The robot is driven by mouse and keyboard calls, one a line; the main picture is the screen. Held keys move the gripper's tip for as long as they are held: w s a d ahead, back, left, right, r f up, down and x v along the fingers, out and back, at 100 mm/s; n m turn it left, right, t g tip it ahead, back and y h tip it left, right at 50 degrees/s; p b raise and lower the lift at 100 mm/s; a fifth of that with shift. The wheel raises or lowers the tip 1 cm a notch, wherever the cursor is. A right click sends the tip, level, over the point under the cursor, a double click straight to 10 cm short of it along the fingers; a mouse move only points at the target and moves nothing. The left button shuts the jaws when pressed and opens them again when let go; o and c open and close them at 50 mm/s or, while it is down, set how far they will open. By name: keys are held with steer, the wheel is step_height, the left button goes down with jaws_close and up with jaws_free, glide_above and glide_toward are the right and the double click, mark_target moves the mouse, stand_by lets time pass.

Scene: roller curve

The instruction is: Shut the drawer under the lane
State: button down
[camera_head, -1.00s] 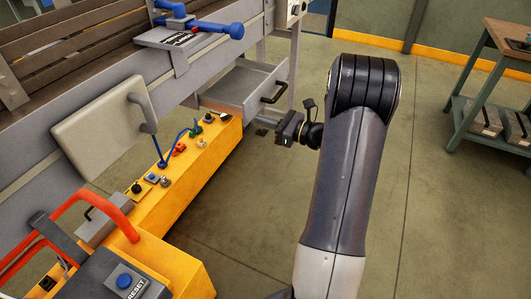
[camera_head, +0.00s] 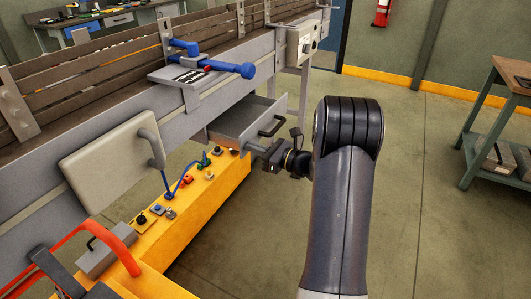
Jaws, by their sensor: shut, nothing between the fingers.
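The grey drawer (camera_head: 232,127) under the lane (camera_head: 215,92) stands pulled out, with its inside showing from above. Its black bar handle (camera_head: 272,126) is on the front face. My gripper (camera_head: 254,147) is shut and empty, at the lower part of the drawer's front, just below the handle. I cannot tell whether the fingertips touch the drawer front. My arm's large dark elbow stands to the right of the drawer.
A yellow cabinet (camera_head: 215,207) with buttons and a blue cable runs below the lane. A grey panel with a handle (camera_head: 112,165) hangs at left. A blue lever (camera_head: 232,68) sits on the lane's side. A workbench (camera_head: 492,130) stands far right, with open floor between.

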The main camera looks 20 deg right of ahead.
mark_target(220, 143)
steer(key=b+x, duration=0.1)
steer(key=x, duration=1.1)
steer(key=shift+w+a+b, duration=0.2)
steer(key=shift+a+b, duration=0.05)
steer(key=shift+b, duration=0.05)
steer(key=shift+w+a, duration=0.1)
steer(key=shift+w, duration=0.05)
steer(key=shift+r, duration=0.3)
